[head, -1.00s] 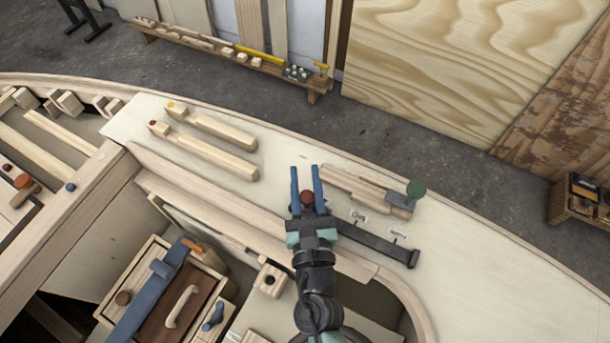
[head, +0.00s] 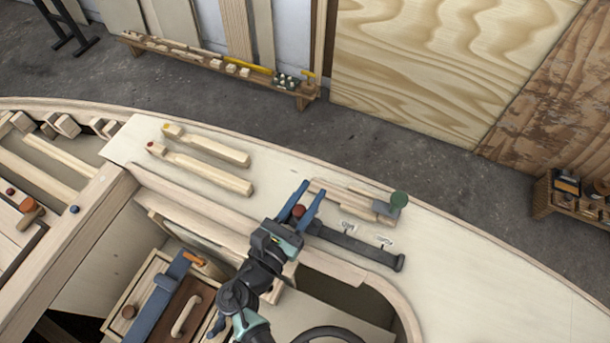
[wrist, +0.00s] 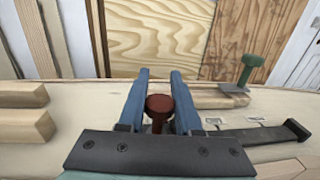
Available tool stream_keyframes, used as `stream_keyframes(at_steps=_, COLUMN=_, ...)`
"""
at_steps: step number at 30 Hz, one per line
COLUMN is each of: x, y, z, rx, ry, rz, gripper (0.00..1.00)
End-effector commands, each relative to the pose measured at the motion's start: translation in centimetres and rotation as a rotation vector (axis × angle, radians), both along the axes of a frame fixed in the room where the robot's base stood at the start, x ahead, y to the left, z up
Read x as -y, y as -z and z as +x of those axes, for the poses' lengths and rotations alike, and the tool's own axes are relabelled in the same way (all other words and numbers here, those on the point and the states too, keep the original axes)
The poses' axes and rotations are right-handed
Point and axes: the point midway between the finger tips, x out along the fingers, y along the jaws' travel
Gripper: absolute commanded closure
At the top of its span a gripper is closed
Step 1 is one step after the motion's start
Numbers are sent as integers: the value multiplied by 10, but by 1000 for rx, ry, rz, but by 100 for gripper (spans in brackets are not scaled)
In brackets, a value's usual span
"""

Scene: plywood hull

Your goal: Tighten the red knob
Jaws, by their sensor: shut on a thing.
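The red knob (head: 298,211) stands on the pale deck at the left end of a dark bar (head: 350,244). In the wrist view the knob (wrist: 159,106) sits between the two blue fingers of my gripper (head: 306,204). My gripper is shut on the knob, with a finger on each side of it. The fingertips reach past the knob over the deck. The knob's lower part is partly hidden by my gripper.
A wooden clamp-like piece with a green knob (head: 399,200) lies just beyond the dark bar. Small paper labels (head: 348,227) lie beside the bar. Two wooden pieces (head: 205,145) with coloured ends lie to the left. The deck at right is clear.

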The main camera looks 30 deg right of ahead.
Motion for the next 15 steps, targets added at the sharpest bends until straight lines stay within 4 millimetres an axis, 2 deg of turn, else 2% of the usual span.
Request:
stream_keyframes(at_steps=6, x=0, y=-1, z=-1, rx=2, ry=85, rz=-1, gripper=100)
stream_keyframes(at_steps=15, x=1, y=-1, z=-3, rx=2, ry=123, rz=-2, gripper=100)
